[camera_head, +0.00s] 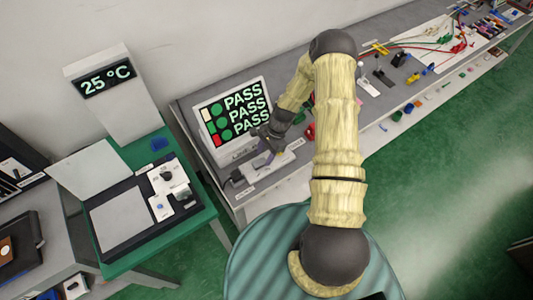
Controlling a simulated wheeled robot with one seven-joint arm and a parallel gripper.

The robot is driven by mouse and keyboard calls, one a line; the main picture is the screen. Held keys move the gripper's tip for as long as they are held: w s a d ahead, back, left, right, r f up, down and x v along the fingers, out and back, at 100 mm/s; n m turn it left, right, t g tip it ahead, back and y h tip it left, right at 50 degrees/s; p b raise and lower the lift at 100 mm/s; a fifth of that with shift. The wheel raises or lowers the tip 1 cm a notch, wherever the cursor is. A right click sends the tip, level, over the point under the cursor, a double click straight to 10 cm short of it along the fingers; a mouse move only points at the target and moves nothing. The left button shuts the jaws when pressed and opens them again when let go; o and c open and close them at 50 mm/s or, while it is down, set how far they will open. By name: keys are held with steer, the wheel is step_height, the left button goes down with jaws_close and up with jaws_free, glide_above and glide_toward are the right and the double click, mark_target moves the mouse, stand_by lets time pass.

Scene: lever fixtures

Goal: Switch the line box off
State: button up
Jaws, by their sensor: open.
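My gripper (265,150) is at the near left part of the grey bench, just in front of a display. Its jaws are open, though the fingertips are small and dark here. Below it lies a low pale box (262,171) with a dark cable end at its left, which looks like the line box. A small purplish part, perhaps its lever, shows close to the fingers. My gripper and wrist hide part of the box top. I cannot tell whether the fingers touch the lever or which way it is set.
The display (233,115) reads PASS on three rows, close behind my gripper. A green table (140,259) at left bears an open case and small devices. A tall unit (108,88) reads 25 °C. Cables and tools crowd the bench's far right. Green floor is open at right.

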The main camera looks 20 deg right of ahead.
steer(key=shift+a+f, duration=0.2)
steer(key=shift+f, duration=0.45)
steer(key=c, duration=1)
steer(key=shift+a+r, duration=0.1)
steer(key=shift+a, duration=0.05)
steer(key=shift+a+r+t+h, duration=0.1)
steer(key=shift+a+t+h, duration=0.2)
steer(key=shift+h, duration=0.5)
steer(key=shift+s+a+r+t+h+b, duration=0.1)
steer(key=shift+a+t+h+b, duration=0.2)
steer(key=shift+h, duration=0.4)
steer(key=shift+s+a+r+t+h+b, duration=0.1)
steer(key=shift+a+t+h+b, duration=0.2)
steer(key=shift+h, duration=0.4)
steer(key=shift+d, duration=0.15)
steer(key=shift+w, duration=0.1)
